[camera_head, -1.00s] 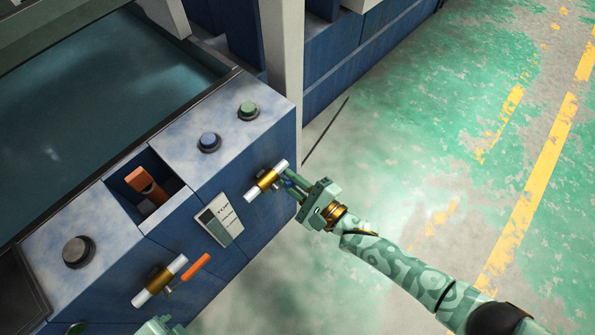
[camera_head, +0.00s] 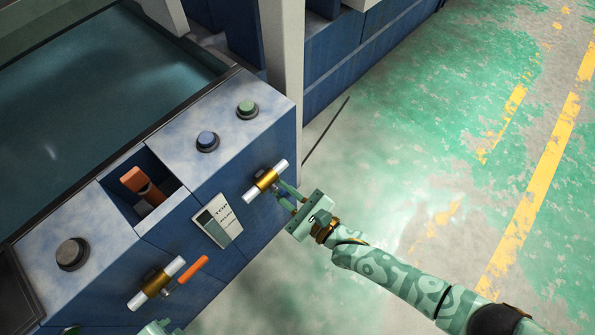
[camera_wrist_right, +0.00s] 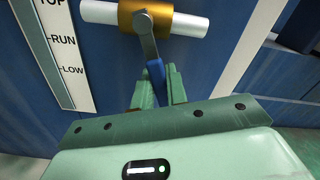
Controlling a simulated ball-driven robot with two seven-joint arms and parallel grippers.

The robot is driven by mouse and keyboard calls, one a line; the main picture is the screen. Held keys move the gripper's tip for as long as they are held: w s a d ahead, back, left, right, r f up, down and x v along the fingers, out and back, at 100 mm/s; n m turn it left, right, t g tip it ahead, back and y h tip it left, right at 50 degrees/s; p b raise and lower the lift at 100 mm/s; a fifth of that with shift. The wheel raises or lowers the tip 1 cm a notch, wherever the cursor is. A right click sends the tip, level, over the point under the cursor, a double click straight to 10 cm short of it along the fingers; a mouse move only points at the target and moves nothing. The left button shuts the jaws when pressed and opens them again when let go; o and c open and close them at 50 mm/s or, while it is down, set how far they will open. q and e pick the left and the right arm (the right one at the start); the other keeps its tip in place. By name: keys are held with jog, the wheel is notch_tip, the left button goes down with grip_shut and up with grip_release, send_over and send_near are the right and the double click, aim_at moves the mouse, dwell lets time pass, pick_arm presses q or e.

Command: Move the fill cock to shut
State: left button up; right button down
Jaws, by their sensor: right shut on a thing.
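The cock with a brass body and white pipe (camera_head: 266,180) is on the blue machine front, right of the level label; it also shows at the top of the right wrist view (camera_wrist_right: 180,22). Its grey lever arm with a blue grip (camera_wrist_right: 156,72) points down from the brass body in that view. My right gripper (camera_head: 281,193) is shut on the blue grip, which is mostly hidden in the head view. A second brass cock (camera_head: 157,283) with an orange lever (camera_head: 193,270) is lower left. Part of my left gripper (camera_head: 158,328) shows at the bottom edge; its fingers cannot be made out.
A level label (camera_head: 218,222) marked TOP, RUN and LOW lies between the cocks. Blue (camera_head: 207,141), green (camera_head: 247,109) and dark (camera_head: 73,253) knobs stand on the top panel. An orange handle (camera_head: 133,180) sits in a recess. The green floor at right is clear.

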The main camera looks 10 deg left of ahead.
jog(key=shift+s+a+f+m, duration=0.2)
jog(key=shift+s+m, duration=0.15)
jog(key=shift+m, duration=0.25)
jog(key=shift+s+a+m+b, duration=0.35)
jog(key=shift+s+m, duration=0.1)
jog(key=shift+m, duration=0.65)
jog(key=c, duration=1.3)
grip_release()
jog(key=shift+p+v, duration=0.9)
jog(key=shift+v, duration=3.1)
